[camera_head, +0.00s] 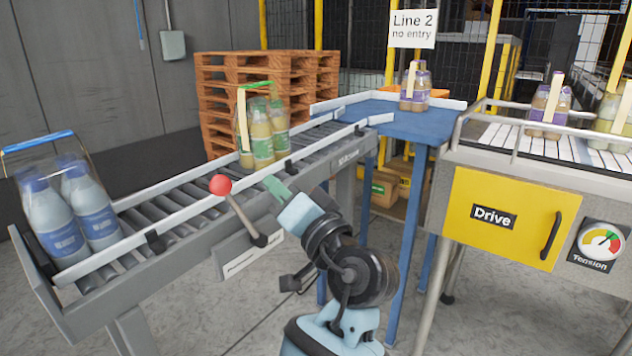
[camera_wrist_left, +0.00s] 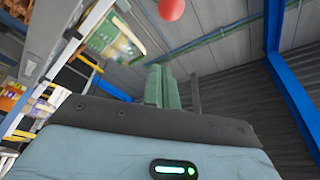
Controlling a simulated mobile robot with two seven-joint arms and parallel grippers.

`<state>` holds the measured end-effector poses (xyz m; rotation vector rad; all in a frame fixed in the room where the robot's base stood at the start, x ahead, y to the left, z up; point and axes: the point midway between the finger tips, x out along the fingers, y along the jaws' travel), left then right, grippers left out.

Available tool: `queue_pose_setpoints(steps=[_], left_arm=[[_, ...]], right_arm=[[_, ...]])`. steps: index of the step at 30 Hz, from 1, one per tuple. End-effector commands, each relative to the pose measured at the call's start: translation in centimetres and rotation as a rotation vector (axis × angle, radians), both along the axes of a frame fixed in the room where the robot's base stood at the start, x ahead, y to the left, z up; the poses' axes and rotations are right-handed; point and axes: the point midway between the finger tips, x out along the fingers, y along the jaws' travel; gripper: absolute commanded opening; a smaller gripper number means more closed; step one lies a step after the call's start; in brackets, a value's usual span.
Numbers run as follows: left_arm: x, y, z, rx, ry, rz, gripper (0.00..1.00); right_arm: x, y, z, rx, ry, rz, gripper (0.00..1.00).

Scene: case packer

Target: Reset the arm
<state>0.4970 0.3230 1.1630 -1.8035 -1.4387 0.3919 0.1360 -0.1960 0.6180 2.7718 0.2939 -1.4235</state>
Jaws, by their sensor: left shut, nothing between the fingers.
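My left arm rises from the lower middle of the head view. Its gripper (camera_head: 272,184) has green fingers pointing up and left, in front of the roller conveyor's near side. In the left wrist view the green fingers (camera_wrist_left: 162,86) are together with nothing between them. A lever with a red ball knob (camera_head: 220,184) slants up and left from a dark pivot on the conveyor's side. The fingers are right of the knob and apart from it. The red knob also shows at the top of the left wrist view (camera_wrist_left: 171,9). My right gripper is not in view.
The roller conveyor (camera_head: 190,212) carries a blue-capped bottle pack (camera_head: 65,215) at left and a green-labelled pack (camera_head: 262,135) farther back. A blue table (camera_head: 425,122) holds another pack. A machine with a yellow Drive panel (camera_head: 505,215) stands at right. Pallets (camera_head: 225,95) are stacked behind.

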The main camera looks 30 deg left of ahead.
Motion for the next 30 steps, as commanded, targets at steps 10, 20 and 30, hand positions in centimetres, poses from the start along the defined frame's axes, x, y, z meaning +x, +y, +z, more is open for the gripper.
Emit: queue_pose_setpoints(steps=[10, 20, 30], left_arm=[[1.0, -0.1, -2.3, -0.003, 0.049, -0.064, 0.0], [2.9, -2.4, -18.4, -0.139, 0.307, -0.49, 0.0], [-5.7, -6.9, -35.0, -0.503, 0.47, -0.864, 0.0]], right_arm=[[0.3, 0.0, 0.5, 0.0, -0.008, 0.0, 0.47], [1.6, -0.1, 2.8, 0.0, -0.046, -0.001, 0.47], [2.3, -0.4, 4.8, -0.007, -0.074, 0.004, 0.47]])
